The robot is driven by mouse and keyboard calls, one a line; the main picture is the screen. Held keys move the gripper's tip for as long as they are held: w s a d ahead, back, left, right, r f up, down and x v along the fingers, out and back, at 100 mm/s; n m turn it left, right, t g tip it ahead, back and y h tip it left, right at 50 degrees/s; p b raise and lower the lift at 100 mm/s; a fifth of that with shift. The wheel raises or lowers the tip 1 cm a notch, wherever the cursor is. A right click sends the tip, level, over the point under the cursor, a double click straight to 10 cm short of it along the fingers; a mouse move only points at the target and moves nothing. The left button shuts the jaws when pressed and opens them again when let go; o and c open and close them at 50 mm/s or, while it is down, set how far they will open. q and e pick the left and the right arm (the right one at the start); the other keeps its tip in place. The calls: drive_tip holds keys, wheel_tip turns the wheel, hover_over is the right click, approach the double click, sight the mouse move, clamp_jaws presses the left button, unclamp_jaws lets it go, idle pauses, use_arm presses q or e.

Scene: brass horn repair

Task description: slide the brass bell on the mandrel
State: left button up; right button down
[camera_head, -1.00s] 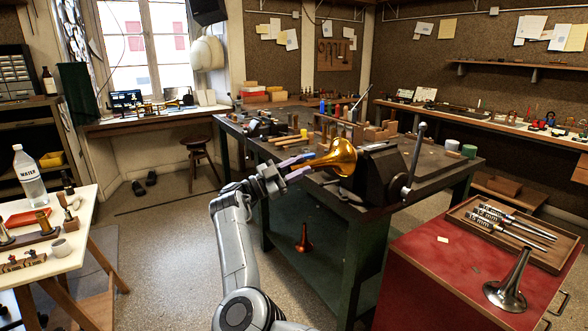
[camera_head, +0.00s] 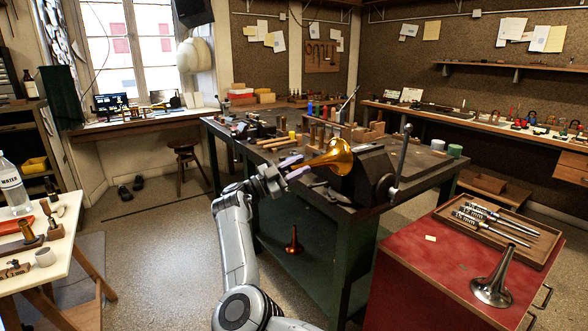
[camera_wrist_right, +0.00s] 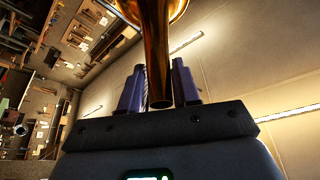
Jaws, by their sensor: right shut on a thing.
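The brass bell (camera_head: 334,157) is held in the air by its narrow end in my right gripper (camera_head: 292,168). Its flare points right, in front of the dark vise (camera_head: 366,178) on the bench. In the right wrist view the bell (camera_wrist_right: 155,40) stands between the two fingers of my right gripper (camera_wrist_right: 160,88), its narrow end low between them. I cannot make out the mandrel clearly; the bell and vise may hide it. Whether the bell touches anything beyond the gripper cannot be told. My left gripper is not in view.
The green workbench (camera_head: 330,245) carries wooden blocks and tools behind the bell. A vise handle (camera_head: 400,160) rises at right. The red cabinet (camera_head: 420,262) at front right bears a tool tray (camera_head: 462,237) and a grey metal cone (camera_head: 493,285). A white table (camera_head: 60,250) stands left.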

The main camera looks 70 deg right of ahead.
drive_tip(key=shift+s+d, duration=0.1)
drive_tip(key=c, duration=0.8)
unclamp_jaws()
drive_tip(key=shift+o, duration=0.2)
drive_tip(key=shift+w+f, duration=0.1)
drive_tip(key=shift+w, duration=0.15)
drive_tip(key=p+v, duration=0.1)
drive_tip(key=v, duration=0.9)
drive_tip(key=shift+a, duration=0.25)
drive_tip(key=shift+f, duration=0.1)
